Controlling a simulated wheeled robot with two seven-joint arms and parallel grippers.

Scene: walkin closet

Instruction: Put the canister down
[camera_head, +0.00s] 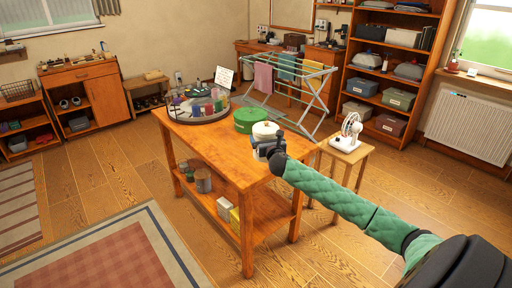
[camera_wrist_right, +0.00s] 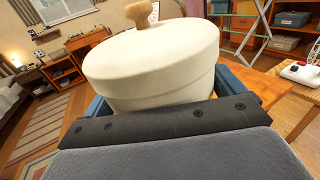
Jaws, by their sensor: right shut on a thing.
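A cream canister (camera_head: 265,131) with a lid is held at the right end of the wooden table (camera_head: 205,140). In the right wrist view the canister (camera_wrist_right: 150,70) fills the upper middle, and its lid has a wooden knob. My right gripper (camera_head: 264,148) is shut on the canister, with blue finger parts on both sides of it. The canister looks upright. Its base is hidden by the gripper, so I cannot tell whether it touches the tabletop. My left gripper is not in view.
A green round tin (camera_head: 250,120) stands just behind the canister. A round tray with several colored jars (camera_head: 196,107) is at the table's far end. The near tabletop is clear.

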